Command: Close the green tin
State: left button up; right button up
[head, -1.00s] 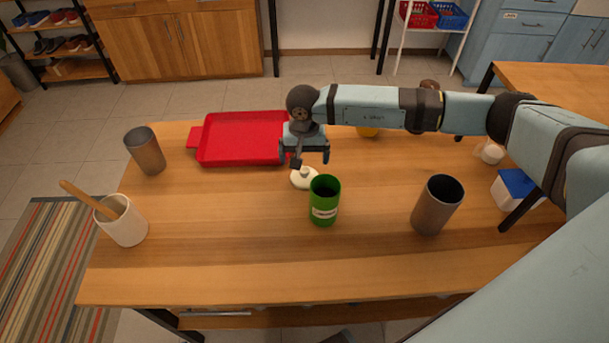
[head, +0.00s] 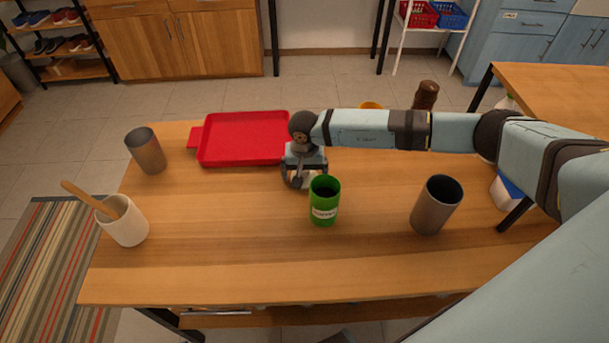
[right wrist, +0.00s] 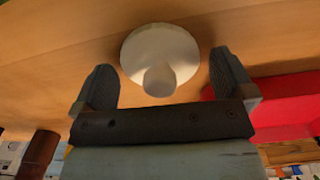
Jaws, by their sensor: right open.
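The green tin (head: 324,202) stands upright and open on the wooden table, with a dark inside and a pale label. A round cream lid with a knob (right wrist: 160,55) lies on the table just behind the tin. My right gripper (head: 298,184) is open and low over the lid, mostly hiding it in the head view. In the right wrist view the two fingers (right wrist: 165,85) stand on either side of the lid's knob, apart from it. My left gripper is not in view.
A red tray (head: 243,138) lies behind and left of my gripper. A grey-brown cup (head: 436,206) stands right of the tin, another (head: 146,151) at the left. A white pot with a wooden spoon (head: 124,222) stands front left. The table's front strip is clear.

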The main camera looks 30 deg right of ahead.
jog(key=c, duration=0.8)
jog(key=shift+r, duration=0.15)
notch_tip(320, 180, up, 20)
jog(key=shift+f+b, duration=0.1)
jog(key=shift+b, duration=0.25)
